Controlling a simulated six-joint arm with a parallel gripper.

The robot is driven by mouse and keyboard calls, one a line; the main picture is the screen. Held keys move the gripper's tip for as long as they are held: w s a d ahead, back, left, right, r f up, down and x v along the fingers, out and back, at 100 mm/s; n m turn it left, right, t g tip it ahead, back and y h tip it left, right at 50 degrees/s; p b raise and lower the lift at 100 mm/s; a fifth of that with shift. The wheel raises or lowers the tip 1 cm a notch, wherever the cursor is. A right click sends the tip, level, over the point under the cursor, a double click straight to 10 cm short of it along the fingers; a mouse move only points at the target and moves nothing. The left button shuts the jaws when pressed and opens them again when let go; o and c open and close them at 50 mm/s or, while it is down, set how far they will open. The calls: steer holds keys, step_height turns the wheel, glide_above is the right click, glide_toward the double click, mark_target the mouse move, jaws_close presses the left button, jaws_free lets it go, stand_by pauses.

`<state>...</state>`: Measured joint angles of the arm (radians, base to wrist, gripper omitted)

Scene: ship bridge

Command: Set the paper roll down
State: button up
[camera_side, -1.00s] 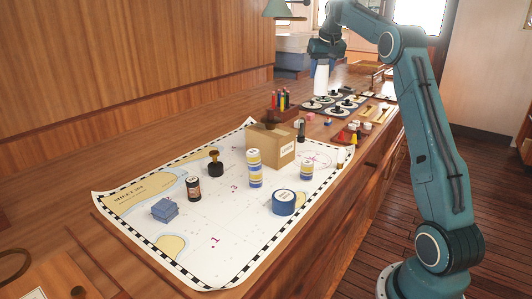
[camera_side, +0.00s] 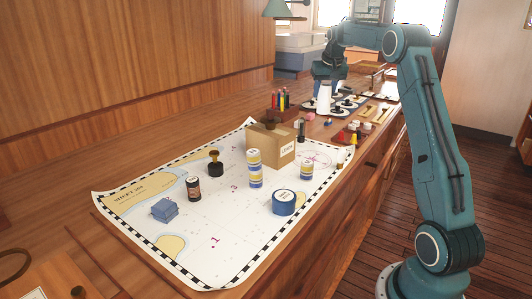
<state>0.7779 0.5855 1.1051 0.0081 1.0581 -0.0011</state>
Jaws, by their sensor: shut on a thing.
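The paper roll (camera_side: 324,98) is a white upright cylinder near the dark tray of round pieces at the back of the counter. My gripper (camera_side: 325,80) points down and is shut on the upper part of the roll. The fingers are small and partly hidden at this distance. The roll's lower end is low over or at the tray area; I cannot tell whether it touches the surface.
A dark tray (camera_side: 353,103) with several round pieces lies beside the roll. A pen holder (camera_side: 282,108) stands to its left.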

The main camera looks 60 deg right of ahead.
mark_target(326, 110)
step_height(326, 110, down, 9)
steer(key=shift+r, duration=0.1)
steer(key=shift+f, duration=0.2)
steer(key=shift+f, duration=1.95)
steer(key=shift+f, duration=0.15)
steer(key=o, duration=1.1)
steer(key=v, duration=1.2)
